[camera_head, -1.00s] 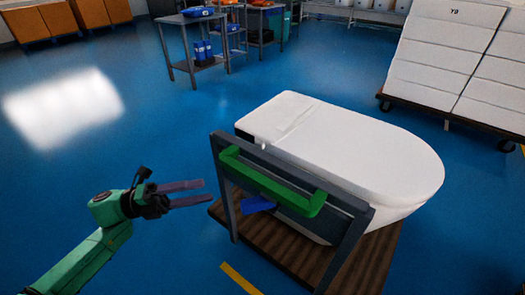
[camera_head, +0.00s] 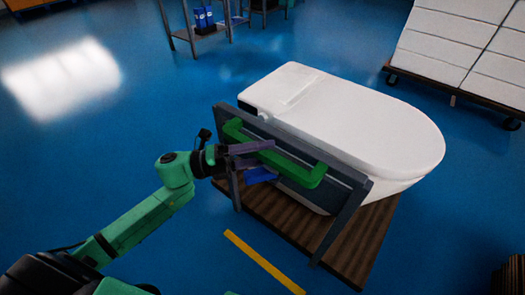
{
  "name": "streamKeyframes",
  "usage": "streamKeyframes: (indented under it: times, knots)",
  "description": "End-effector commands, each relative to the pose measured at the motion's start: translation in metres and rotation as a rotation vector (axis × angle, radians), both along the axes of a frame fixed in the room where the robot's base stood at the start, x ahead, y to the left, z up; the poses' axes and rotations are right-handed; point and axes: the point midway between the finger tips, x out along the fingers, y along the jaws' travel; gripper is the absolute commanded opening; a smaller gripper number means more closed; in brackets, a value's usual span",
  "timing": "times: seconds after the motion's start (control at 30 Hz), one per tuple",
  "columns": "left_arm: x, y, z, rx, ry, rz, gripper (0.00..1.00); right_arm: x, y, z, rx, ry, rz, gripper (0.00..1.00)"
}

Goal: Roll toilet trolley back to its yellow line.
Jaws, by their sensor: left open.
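The toilet trolley has a brown wooden deck (camera_head: 285,220), a grey upright frame (camera_head: 345,222) and a green handle bar (camera_head: 300,172). A white toilet (camera_head: 350,115) sits on the deck behind the frame. My left gripper (camera_head: 268,160) is open at the left part of the green handle, its two fingers reaching across it, one higher and one lower. I cannot tell whether they touch the bar. A yellow line (camera_head: 263,262) lies on the floor in front of the trolley's near side, apart from the deck. My right gripper is out of view.
A cart stacked with white boxes (camera_head: 450,50) stands at the upper right. A grey metal table (camera_head: 200,32) with blue items is at the top. A dark ribbed object (camera_head: 509,275) shows at the lower right corner. The blue floor at left is clear.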

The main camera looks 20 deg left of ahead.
Motion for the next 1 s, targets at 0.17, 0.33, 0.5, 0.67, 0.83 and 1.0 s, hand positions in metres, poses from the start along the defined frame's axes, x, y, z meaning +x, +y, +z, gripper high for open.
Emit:
streamKeyframes:
  times: [0.17,0.33,0.5,0.67,0.83,1.0]
  knots:
    - [-0.0001,0.0005,-0.0002,0.000,0.000,0.000,0.31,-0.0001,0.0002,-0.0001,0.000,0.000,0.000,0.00]
    - [-0.0001,0.0007,-0.0004,0.001,0.000,0.000,0.00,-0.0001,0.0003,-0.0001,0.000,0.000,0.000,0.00]
    - [-0.0001,0.0007,-0.0005,0.001,0.000,0.000,0.00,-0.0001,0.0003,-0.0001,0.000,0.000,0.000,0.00]
    - [-0.0002,0.0008,-0.0005,0.001,0.000,0.000,0.00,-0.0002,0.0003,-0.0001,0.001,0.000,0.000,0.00]
    - [-0.0002,0.0008,-0.0006,0.001,0.000,0.000,0.00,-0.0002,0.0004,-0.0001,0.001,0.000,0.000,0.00]
    - [-0.0001,0.0009,-0.0006,0.001,0.000,0.000,0.00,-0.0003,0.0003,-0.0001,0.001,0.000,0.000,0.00]
